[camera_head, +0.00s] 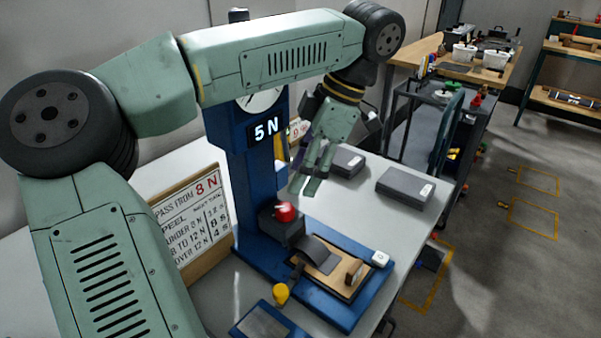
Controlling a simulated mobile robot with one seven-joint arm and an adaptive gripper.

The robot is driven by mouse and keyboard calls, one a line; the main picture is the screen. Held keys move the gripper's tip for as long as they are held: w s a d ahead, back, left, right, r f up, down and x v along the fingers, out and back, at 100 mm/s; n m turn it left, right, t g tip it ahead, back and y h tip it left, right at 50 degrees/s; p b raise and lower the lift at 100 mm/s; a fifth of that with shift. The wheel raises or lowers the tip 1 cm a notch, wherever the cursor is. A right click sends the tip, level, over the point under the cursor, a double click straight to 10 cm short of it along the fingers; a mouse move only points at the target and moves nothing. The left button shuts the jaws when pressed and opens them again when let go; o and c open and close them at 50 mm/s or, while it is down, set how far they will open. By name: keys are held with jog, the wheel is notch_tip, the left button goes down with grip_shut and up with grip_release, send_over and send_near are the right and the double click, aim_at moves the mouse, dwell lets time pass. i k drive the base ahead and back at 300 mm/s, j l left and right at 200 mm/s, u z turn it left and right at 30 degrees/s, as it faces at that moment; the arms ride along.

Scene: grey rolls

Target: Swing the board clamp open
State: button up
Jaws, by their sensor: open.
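A blue test stand (245,180) with a "5 N" display stands on the white table. On its low blue base lies a tan board (335,283) with a dark curved strip (318,254) on top and a brown block (353,271) at its right. I cannot tell which part is the board clamp, or whether it is open. A dark block (281,230) with a red knob (286,213) sits at the column, and a yellow knob (281,293) at the base's front left. My gripper (304,186) is open, pointing down above the red knob, apart from the board.
A sign board (190,215) stands left of the column. Two grey cases (405,188) lie at the table's back right. A small white block (380,259) is at the base's right corner. A blue-edged plate (262,325) lies in front.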

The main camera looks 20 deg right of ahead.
aim_at(280, 292)
jog(key=k+l, duration=1.25)
